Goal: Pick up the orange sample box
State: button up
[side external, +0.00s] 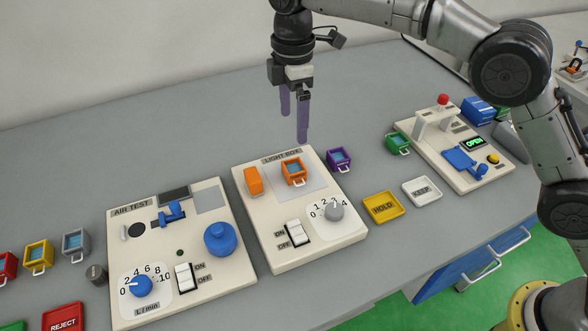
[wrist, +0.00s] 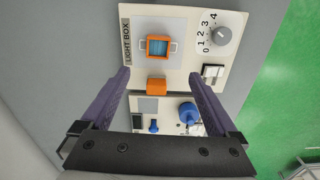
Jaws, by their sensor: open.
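The orange sample box (side external: 294,171) sits on the pale square of the light box panel (side external: 300,245), open at the top with blue inside and a white handle at the front. In the wrist view the orange sample box (wrist: 149,46) lies beyond the fingertips, with white handles on both sides. A plain orange block (side external: 253,181) stands to its left; in the wrist view this block (wrist: 156,86) lies between the fingers in the picture, below them. My gripper (side external: 294,128) is open and empty, with purple fingers pointing down, above the panel and clear of both orange things.
A purple box (side external: 339,159) stands just right of the light box panel. The air test panel (side external: 240,277), with a blue knob (side external: 220,238), is to the left. Yellow HOLD (side external: 383,208) and white KEEP (side external: 422,191) trays lie to the right. The table behind the panels is clear.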

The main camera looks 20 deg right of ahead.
send_over(292, 166)
jog(key=f, duration=0.8)
jog(key=shift+s+d, duration=0.1)
jog(key=shift+s, duration=0.15)
jog(key=shift+w+f, duration=0.2)
jog(key=shift+f, duration=2.2)
grip_shut()
jog(key=shift+r, duration=0.2)
